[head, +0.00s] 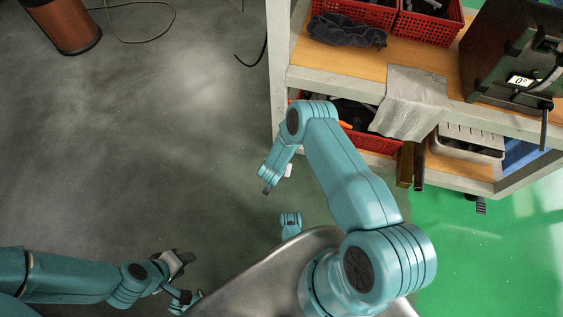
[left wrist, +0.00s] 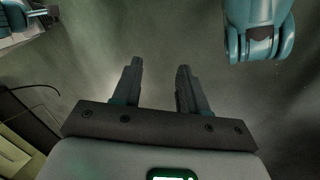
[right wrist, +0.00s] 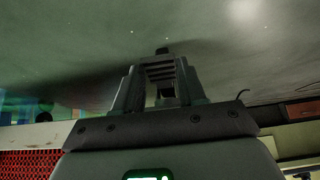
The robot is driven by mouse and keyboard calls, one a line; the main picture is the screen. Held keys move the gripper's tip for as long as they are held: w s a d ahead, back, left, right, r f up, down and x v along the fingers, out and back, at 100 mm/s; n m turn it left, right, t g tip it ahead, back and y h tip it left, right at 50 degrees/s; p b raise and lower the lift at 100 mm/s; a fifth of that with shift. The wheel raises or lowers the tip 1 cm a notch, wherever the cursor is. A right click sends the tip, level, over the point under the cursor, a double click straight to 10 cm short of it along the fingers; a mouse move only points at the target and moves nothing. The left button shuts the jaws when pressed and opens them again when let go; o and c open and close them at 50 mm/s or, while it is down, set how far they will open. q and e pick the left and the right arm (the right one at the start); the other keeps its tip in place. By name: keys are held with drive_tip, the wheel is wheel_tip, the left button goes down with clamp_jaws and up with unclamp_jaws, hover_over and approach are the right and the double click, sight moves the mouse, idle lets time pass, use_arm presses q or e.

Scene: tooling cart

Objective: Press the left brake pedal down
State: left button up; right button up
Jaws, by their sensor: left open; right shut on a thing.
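A dark ribbed piece (right wrist: 160,72), which looks like a brake pedal, sits between the fingers of my right gripper (right wrist: 161,85) in the right wrist view. The gripper is shut on it. In the head view my right gripper (head: 269,186) is low, beside the left front corner of the cart (head: 280,145), and my arm hides that corner's wheel and pedal. Another ribbed black pedal (head: 481,206) shows under the cart's right side. My left gripper (left wrist: 160,66) is open and empty over the floor; it is at the lower left in the head view (head: 188,277).
The cart's upper shelf holds red baskets (head: 430,25), a grey cloth (head: 413,100) and a dark box with a display (head: 518,80). Long bars (head: 405,165) stick out from the lower shelf. Grey floor on the left is mostly clear. A reddish-brown cylinder (head: 68,28) stands far left.

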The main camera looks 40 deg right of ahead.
drive_tip(key=shift+s+a+f+t+h+b, duration=0.1)
drive_tip(key=shift+f+t+h+b, duration=0.55)
drive_tip(key=shift+f, duration=0.2)
drive_tip(key=shift+h, duration=0.35)
use_arm(q)
drive_tip(key=shift+w+a+f+t, duration=0.15)
drive_tip(key=shift+w+f+t, duration=0.15)
drive_tip(key=shift+w+f, duration=0.75)
use_arm(e)
drive_tip(key=shift+t, duration=0.25)
use_arm(q)
drive_tip(key=shift+s+f, duration=0.1)
drive_tip(key=shift+s, duration=0.05)
use_arm(e)
drive_tip(key=o, duration=1.1)
drive_tip(key=shift+c, duration=0.2)
drive_tip(key=shift+r, duration=0.1)
